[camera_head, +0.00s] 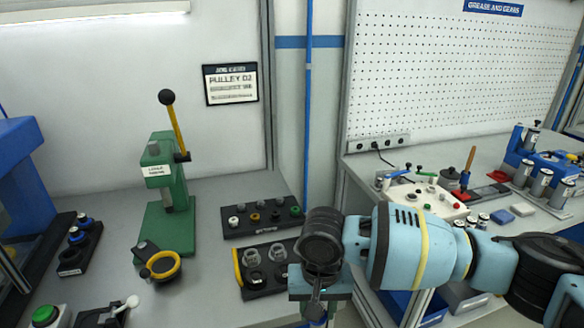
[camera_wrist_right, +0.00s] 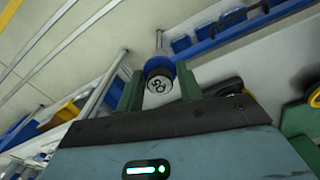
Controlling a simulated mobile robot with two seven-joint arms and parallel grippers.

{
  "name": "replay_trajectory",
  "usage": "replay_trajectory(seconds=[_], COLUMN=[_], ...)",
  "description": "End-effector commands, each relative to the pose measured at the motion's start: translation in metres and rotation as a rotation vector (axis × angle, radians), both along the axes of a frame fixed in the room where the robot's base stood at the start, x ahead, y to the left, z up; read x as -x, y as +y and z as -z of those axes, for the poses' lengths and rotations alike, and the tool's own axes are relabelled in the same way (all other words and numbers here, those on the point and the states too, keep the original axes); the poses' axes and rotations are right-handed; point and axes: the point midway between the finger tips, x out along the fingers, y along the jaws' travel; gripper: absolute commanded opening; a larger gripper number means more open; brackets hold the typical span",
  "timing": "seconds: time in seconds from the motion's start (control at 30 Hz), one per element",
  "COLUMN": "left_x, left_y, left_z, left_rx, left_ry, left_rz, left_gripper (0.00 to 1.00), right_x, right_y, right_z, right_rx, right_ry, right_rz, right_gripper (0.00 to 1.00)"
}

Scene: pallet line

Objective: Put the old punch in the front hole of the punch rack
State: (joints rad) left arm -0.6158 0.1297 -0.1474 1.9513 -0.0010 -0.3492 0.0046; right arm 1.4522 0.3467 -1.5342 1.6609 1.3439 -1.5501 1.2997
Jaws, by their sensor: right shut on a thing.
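My right gripper (camera_wrist_right: 160,92) is shut on a round punch (camera_wrist_right: 159,76) with a blue collar and a pale end face with dark marking. A black rack (camera_head: 70,268) with a pale front label stands at the left of the bench. It holds blue-collared punches (camera_head: 77,236) at its back. The rack's front spot is dark and too small to read clearly. My left gripper is not in view.
A green press (camera_head: 160,190) with a yellow lever stands between the rack and my gripper. A yellow ring on a black holder (camera_head: 160,265) lies before it. Two dark trays (camera_head: 262,228) with small parts are near my gripper. A green button box (camera_head: 45,316) sits front left.

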Motion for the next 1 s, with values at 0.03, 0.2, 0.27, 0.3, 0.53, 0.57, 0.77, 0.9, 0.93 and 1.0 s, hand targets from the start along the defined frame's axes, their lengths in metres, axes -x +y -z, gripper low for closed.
replay_trajectory(seconds=[0.03,0.2,0.27,0.3,0.53,0.57,0.77,0.9,0.93,1.0], left_x=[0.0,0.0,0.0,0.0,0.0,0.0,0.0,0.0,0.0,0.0], left_y=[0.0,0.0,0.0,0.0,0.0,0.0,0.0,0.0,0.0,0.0], left_z=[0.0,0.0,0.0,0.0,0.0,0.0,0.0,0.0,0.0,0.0], left_rx=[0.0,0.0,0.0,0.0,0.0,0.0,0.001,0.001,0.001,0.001], left_ry=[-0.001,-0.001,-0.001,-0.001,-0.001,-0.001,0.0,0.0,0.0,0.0], left_rz=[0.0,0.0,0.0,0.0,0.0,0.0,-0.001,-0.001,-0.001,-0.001], left_gripper=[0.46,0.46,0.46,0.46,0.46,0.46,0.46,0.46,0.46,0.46], right_x=[0.0,0.007,0.012,0.015,0.035,0.036,0.043,0.043,0.043,0.044], right_y=[-0.02,-0.076,-0.095,-0.106,-0.152,-0.155,-0.166,-0.167,-0.166,-0.166], right_z=[-0.004,-0.013,-0.017,-0.019,-0.029,-0.03,-0.033,-0.032,-0.031,-0.025], right_rx=[0.001,0.0,0.0,-0.001,-0.003,-0.003,-0.004,-0.004,-0.004,-0.006], right_ry=[-0.003,-0.002,-0.003,-0.003,-0.003,-0.003,-0.003,-0.002,-0.001,0.001], right_rz=[0.007,0.011,0.012,0.013,0.015,0.016,0.014,0.014,0.013,0.012], right_gripper=[0.09,0.09,0.09,0.09,0.09,0.09,0.09,0.09,0.09,0.09])
